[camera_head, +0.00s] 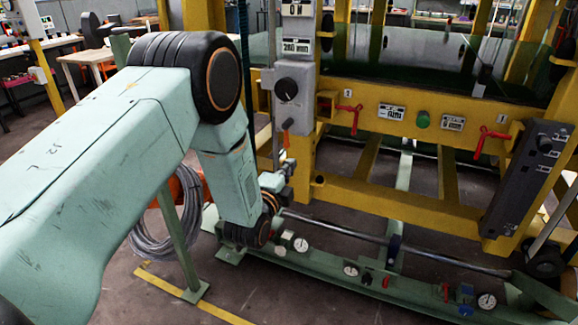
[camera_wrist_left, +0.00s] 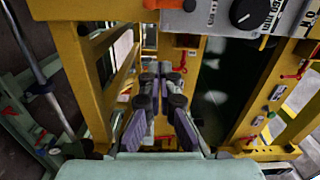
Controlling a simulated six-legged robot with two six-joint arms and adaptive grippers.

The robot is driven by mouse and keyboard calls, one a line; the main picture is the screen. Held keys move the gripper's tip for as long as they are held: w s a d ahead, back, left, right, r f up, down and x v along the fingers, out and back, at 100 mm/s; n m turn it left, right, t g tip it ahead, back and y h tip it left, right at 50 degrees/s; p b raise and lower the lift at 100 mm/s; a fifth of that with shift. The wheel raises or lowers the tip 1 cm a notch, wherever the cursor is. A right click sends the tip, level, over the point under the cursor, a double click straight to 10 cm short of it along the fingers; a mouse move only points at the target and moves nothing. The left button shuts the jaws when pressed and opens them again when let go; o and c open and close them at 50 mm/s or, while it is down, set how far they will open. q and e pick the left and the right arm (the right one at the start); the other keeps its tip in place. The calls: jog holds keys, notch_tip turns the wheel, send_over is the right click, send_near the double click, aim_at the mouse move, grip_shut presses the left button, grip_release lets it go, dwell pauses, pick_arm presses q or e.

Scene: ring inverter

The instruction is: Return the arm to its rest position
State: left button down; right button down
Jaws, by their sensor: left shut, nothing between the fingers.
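My left arm (camera_head: 110,150), pale green with black joints, comes in from the left of the head view and bends down in front of the yellow machine frame. Its gripper (camera_head: 284,177) is small and partly hidden behind the wrist there, close to the frame's lower left post. In the left wrist view the gripper (camera_wrist_left: 162,74) shows from behind, with grey and purple finger links. Its fingers are shut and hold nothing. I see no contact between the fingers and the frame. My right gripper is not in view.
The yellow frame (camera_head: 400,200) carries a grey box with a black knob (camera_head: 286,90), red handles (camera_head: 350,112) and a green button (camera_head: 422,119). A green rail with gauges (camera_head: 351,270) runs low in front. Coiled cable (camera_head: 160,240) and a green post (camera_head: 180,245) stand near my arm.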

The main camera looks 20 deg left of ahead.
pick_arm(q)
jog(key=shift+s+a+f, duration=0.1)
jog(key=shift+s+a, duration=0.15)
jog(key=shift+d, duration=0.2)
jog(key=s+f+n+g, duration=0.8)
jog(key=s+f+n, duration=0.4)
jog(key=s+f, duration=0.35)
jog(key=s+f+n+g, duration=0.1)
jog(key=s+f+g, duration=0.1)
jog(key=s, duration=0.8)
jog(key=s+d+f+n+g, duration=0.1)
jog(key=s+f+n+g, duration=0.1)
jog(key=s, duration=0.8)
jog(key=s+f+n+g, duration=0.2)
jog(key=s+g, duration=0.4)
jog(key=s, duration=0.4)
jog(key=shift+s+d+f, duration=0.3)
jog(key=shift+s+f, duration=0.1)
jog(key=shift+f, duration=0.25)
